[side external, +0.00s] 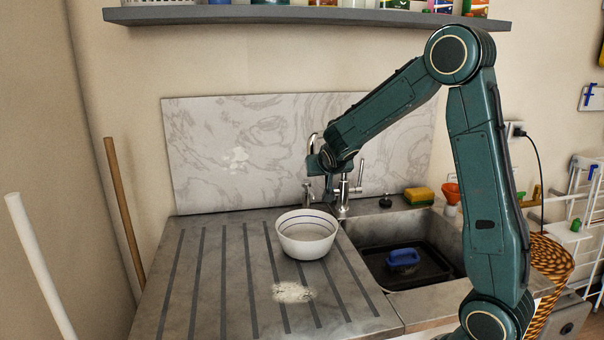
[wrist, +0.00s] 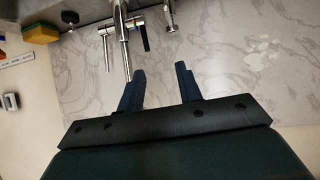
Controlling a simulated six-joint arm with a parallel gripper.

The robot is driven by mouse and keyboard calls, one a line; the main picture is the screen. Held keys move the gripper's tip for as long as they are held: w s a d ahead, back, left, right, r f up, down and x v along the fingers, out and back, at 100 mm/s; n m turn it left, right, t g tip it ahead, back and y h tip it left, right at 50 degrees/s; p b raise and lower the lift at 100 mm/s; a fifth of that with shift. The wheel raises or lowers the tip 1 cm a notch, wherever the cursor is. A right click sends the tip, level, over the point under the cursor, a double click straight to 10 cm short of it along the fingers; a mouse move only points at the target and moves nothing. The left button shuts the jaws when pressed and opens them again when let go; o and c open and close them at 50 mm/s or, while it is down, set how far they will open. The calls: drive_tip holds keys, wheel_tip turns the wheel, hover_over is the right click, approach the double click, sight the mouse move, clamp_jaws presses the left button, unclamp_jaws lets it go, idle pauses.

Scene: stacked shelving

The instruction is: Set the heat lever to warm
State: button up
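The chrome tap (side external: 343,196) stands behind the sink, with a curved spout and a thin upright lever (side external: 360,178) on its right side. In the wrist view the tap (wrist: 123,35) is at the top, with a thin lever (wrist: 105,52) on its left and a dark part with a small coloured mark (wrist: 144,38) on its right. I cannot tell which is the heat lever or its setting. My gripper (wrist: 159,68) is open and empty, its two fingers apart just below the tap in that view. In the side view my wrist (side external: 335,157) covers part of the spout.
A white bowl (side external: 307,236) sits on the ribbed drainboard (side external: 200,290) beside a pale spill (side external: 293,292). The sink (side external: 440,235) holds a dark tray with a blue item (side external: 403,259). A yellow sponge (side external: 419,195) lies right of the tap. A marble splashback (side external: 230,150) stands behind.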

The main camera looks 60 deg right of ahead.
drive_tip(key=s+a+r+n+y, duration=0.1)
drive_tip(key=s+a+r+y, duration=0.2)
drive_tip(key=a, duration=0.6)
drive_tip(key=shift+s+r+n, duration=0.2)
drive_tip(key=shift+s+n, duration=0.2)
drive_tip(key=shift+s, duration=0.6)
drive_tip(key=shift+d, duration=0.1)
drive_tip(key=w+d+f+m+h, duration=0.1)
drive_tip(key=w+d+f+h, duration=0.1)
drive_tip(key=d, duration=0.5)
drive_tip(key=w+d+f+m+h, duration=0.2)
drive_tip(key=w+d+f, duration=0.3)
drive_tip(key=d, duration=0.3)
drive_tip(key=shift+d+h, duration=0.15)
drive_tip(key=shift+h, duration=0.55)
drive_tip(key=shift+x, duration=6.85)
